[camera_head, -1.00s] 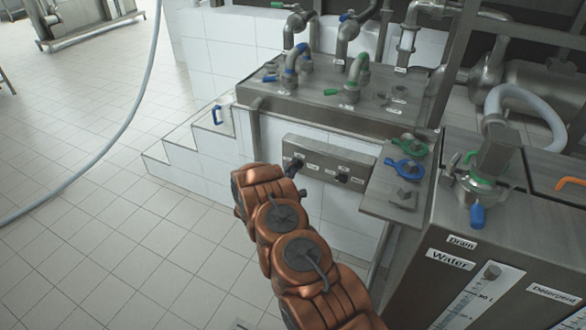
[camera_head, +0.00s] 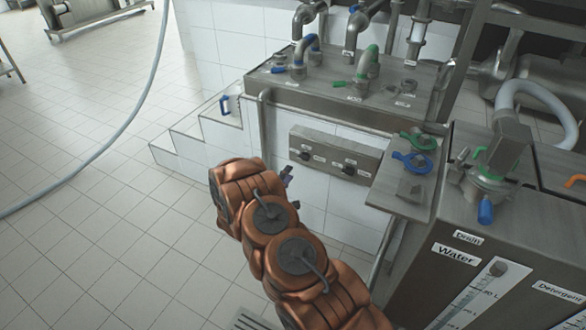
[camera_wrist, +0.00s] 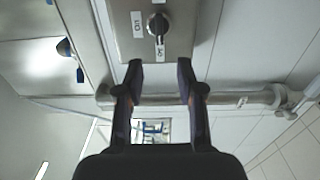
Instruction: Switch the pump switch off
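A grey steel switch panel (camera_head: 335,155) on the white tiled wall bears two dark rotary knobs, a left one (camera_head: 305,155) and a right one (camera_head: 348,168). Their small labels are too blurred to read, so I cannot tell which is the pump switch. My gripper (camera_head: 287,175) is mostly hidden behind my copper-coloured arm, just below and left of the left knob. In the wrist view, my gripper (camera_wrist: 160,68) is open and empty. One black knob (camera_wrist: 158,24) with white labels lies beyond the fingertips, apart from them, its grip roughly vertical in the picture.
The water and detergent tank (camera_head: 450,225) stands at the right. A steel counter with pipes (camera_head: 350,85) is above. The tiled floor at left is open.

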